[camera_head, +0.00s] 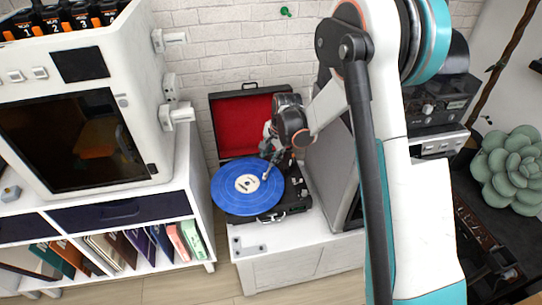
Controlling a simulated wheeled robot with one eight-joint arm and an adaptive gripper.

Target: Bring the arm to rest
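My arm (385,130) reaches in from the right and bends down over the open record player (292,185). My gripper (273,153) hangs just above the player, over the back right part of the blue record (238,190). It is small and partly hidden by my wrist, so its fingers' opening cannot be made out. The tonearm (271,171) shows just below the gripper and reaches over the record. I cannot tell whether the gripper touches it. The player's raised lid with its red lining (240,125) stands behind.
The player stands on a white cabinet (285,270). A grey panel (328,165) stands close to its right. A white-framed machine (158,120) sits on a shelf with folders at left. A succulent (510,165) and stacked equipment (440,105) are at right. Floor shows at the bottom.

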